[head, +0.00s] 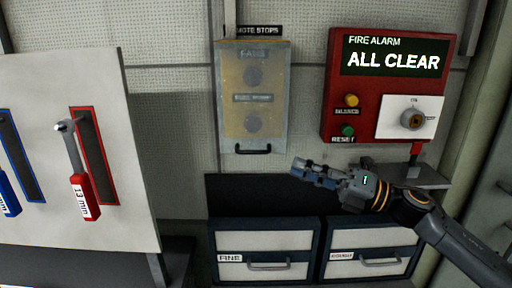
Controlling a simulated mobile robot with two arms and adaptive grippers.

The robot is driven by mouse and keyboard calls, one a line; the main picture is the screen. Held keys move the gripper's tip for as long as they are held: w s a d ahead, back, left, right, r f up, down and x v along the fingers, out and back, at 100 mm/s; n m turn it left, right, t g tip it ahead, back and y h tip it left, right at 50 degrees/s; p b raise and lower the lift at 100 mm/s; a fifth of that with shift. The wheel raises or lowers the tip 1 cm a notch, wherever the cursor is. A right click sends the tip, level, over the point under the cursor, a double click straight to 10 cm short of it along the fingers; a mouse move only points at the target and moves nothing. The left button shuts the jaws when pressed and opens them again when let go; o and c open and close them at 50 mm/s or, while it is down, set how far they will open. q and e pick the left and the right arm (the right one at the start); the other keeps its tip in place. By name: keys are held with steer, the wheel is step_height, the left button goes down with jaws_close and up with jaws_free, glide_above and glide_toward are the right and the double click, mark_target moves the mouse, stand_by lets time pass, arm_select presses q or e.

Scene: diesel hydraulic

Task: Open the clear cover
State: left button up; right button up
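The clear cover (236,128) is a see-through, yellowish panel on the wall at the upper middle of the head view. It appears closed over two round, dim buttons or knobs with labels. A dark handle (252,151) runs along its bottom edge. My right gripper (306,172) comes in from the right and points left, below and to the right of the handle, apart from it in the picture. Its fingers are seen edge-on and look close together; I cannot tell if they are open. Nothing is visible in them. My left gripper is not in view.
A red fire alarm box (330,95) with buttons and a knob is at the upper right. A grey ledge (430,178) sits below it, behind my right arm. White drawers (264,240) stand below. A tool panel (110,225) with wrenches is on the left.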

mark_target(256, 152)
steer(key=p+x, duration=0.4)
steer(key=x, duration=0.6)
steer(key=shift+r, duration=0.2)
steer(key=shift+w+a, duration=0.15)
steer(key=shift+a, duration=0.3)
jaws_close()
